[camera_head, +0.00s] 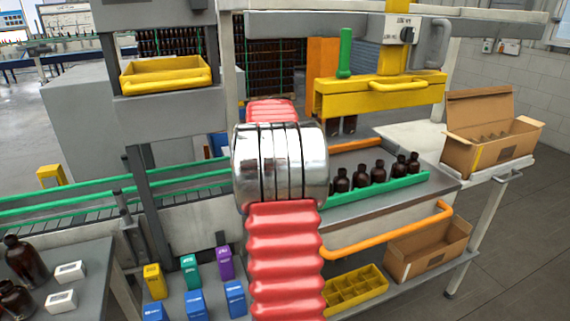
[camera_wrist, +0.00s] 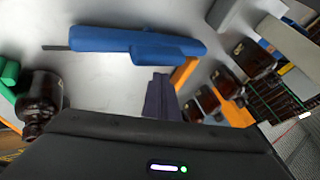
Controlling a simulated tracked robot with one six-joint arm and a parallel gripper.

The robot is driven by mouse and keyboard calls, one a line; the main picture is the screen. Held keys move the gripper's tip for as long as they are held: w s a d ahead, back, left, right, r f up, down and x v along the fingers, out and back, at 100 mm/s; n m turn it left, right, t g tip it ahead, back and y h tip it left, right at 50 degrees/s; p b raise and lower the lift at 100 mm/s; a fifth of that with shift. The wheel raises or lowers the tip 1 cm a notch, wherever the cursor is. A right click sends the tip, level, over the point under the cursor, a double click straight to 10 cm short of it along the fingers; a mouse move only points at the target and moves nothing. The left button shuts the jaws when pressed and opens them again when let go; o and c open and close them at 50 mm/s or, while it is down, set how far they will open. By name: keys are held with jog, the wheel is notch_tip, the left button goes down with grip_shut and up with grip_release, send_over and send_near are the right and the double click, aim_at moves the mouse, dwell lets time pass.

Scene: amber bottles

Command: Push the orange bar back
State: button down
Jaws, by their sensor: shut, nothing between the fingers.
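In the head view a bent orange bar (camera_head: 390,234) runs along the front of the bottle bench. A second orange bar (camera_head: 355,145) lies behind the bottle row, partly hidden by my arm. In the wrist view an orange piece (camera_wrist: 184,73) shows just right of my gripper's fingers; I cannot tell which bar it is or whether they touch. My gripper (camera_wrist: 160,97) is shut and empty, its dark fingers together. In the head view my arm hides it.
Several amber bottles (camera_head: 378,173) stand behind a green rail (camera_head: 385,192). A yellow holder (camera_head: 380,97) hangs above them. An open carton (camera_head: 490,145) stands at right. A blue piece (camera_wrist: 140,42) and a dark bottle (camera_wrist: 40,102) are near my gripper in the wrist view.

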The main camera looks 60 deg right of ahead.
jog(key=shift+v, duration=2.05)
jog(key=w+a+r+n+t+y, duration=0.1)
jog(key=a+r+n+t+y, duration=0.3)
jog(key=a, duration=1.4)
jog(key=w+a+r+n+g, duration=0.1)
jog(key=a+n, duration=0.4)
jog(key=a, duration=1.3)
jog(key=s+a+f+n+y, duration=0.1)
jog(key=s+a+f+n, duration=0.1)
jog(key=s+a+n, duration=0.2)
jog(key=s+a+f+n+y, duration=0.1)
jog(key=s+a+f+n, duration=0.2)
jog(key=a, duration=0.8)
jog(key=s+a+f+n+y, duration=0.1)
jog(key=s+a+f+n, duration=0.2)
jog(key=s+a+n, duration=0.4)
jog(key=shift+a+f+n+t, duration=0.2)
jog(key=shift+a+n+t, duration=0.2)
jog(key=shift+a+n, duration=0.25)
